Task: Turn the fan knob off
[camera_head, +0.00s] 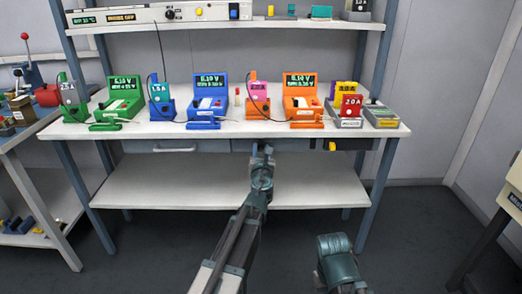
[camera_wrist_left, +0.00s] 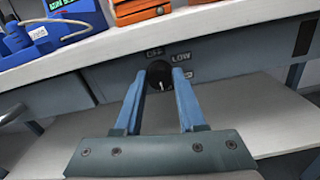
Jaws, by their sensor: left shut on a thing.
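The fan knob (camera_wrist_left: 159,75) is a small round black knob with a white mark, on the blue-grey panel under the bench's front edge. "OFF" and "LOW" are printed above it, and another label sits to its right. The white mark shows on the knob's lower part; its exact setting is hard to read. My left gripper (camera_wrist_left: 160,82) has its two blue fingers on either side of the knob, shut on it. In the head view, the left gripper (camera_head: 262,151) reaches the bench front and hides the knob. Only part of my right arm shows at the bottom; its gripper is out of view.
The white bench top (camera_head: 230,131) above holds green, blue and orange testers (camera_head: 302,97) with cables. A yellow piece (camera_head: 332,146) shows under the bench edge to the right. A white lower shelf (camera_head: 190,183) is bare beneath. A side bench stands at the left.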

